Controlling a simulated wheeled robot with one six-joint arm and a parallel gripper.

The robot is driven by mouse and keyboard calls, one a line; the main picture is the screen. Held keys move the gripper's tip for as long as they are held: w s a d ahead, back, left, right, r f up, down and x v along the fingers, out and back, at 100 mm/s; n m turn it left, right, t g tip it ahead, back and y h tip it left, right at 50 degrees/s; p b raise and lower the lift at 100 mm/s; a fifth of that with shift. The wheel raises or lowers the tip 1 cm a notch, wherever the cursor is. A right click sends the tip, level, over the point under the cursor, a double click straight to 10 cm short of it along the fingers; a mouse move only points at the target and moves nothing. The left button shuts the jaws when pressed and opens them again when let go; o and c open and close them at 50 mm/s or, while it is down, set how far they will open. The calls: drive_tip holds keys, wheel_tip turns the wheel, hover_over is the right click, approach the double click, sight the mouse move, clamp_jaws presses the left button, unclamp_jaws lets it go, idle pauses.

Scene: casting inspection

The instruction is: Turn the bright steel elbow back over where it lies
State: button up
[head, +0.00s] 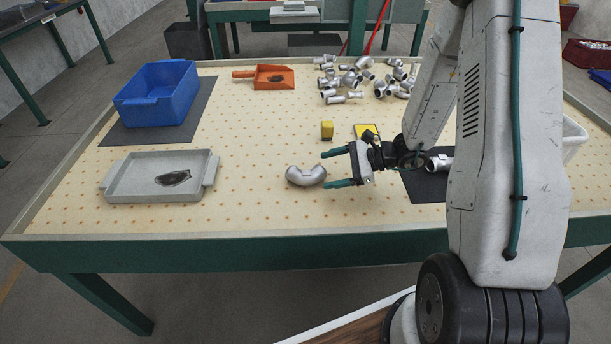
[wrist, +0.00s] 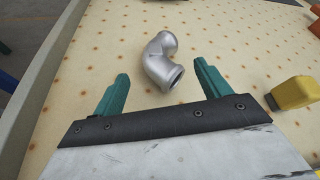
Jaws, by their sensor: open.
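The bright steel elbow (head: 306,176) lies on the dotted table top, left of my gripper in the head view. In the wrist view the elbow (wrist: 162,62) lies ahead of the fingers, with one round open end turned toward the gripper. My gripper (head: 338,168) is open and empty, its two green fingers pointing at the elbow from the right. In the wrist view the gripper (wrist: 160,88) has its fingertips apart on either side of the elbow's near end. I cannot tell how high the fingers are above the table.
A yellow block (head: 327,130) stands just behind the gripper. A grey tray (head: 130,190) with a dark piece and a blue bin (head: 157,105) are at left. An orange scoop (head: 272,77) and a heap of steel fittings (head: 350,80) lie at the back. The table between tray and elbow is clear.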

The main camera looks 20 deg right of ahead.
sight(317, 172)
drive_tip(key=x, duration=0.6)
drive_tip(key=shift+w+a+f, duration=0.1)
drive_tip(key=shift+w+a, duration=0.05)
drive_tip(key=shift+a, duration=0.15)
drive_tip(key=c, duration=1.4)
